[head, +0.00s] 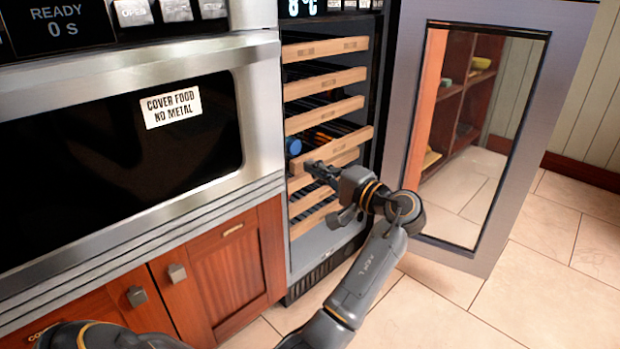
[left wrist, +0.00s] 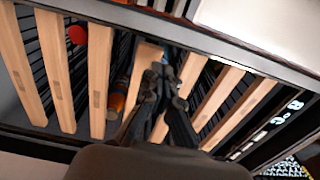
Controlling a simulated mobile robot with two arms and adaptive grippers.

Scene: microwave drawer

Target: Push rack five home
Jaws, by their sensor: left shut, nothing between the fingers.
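A wine cooler holds a stack of wooden-fronted racks, with no readable rack numbers. One rack front (head: 345,143) in the lower middle juts out farther than those above it. My left gripper (head: 309,166) is shut and empty, its fingertips at the left part of this front; contact is unclear. Part of the rack front below is hidden behind the gripper. In the left wrist view the closed fingers (left wrist: 162,76) lie over the row of fronts, beside a front (left wrist: 146,62) that they partly cover. My right gripper is not in view.
The cooler's glass door (head: 470,130) stands open on the right. A microwave drawer (head: 110,150) and wooden cabinet (head: 225,265) are on the left. Bottles lie in the racks, one with a blue end (head: 293,146). Tiled floor is clear at the lower right.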

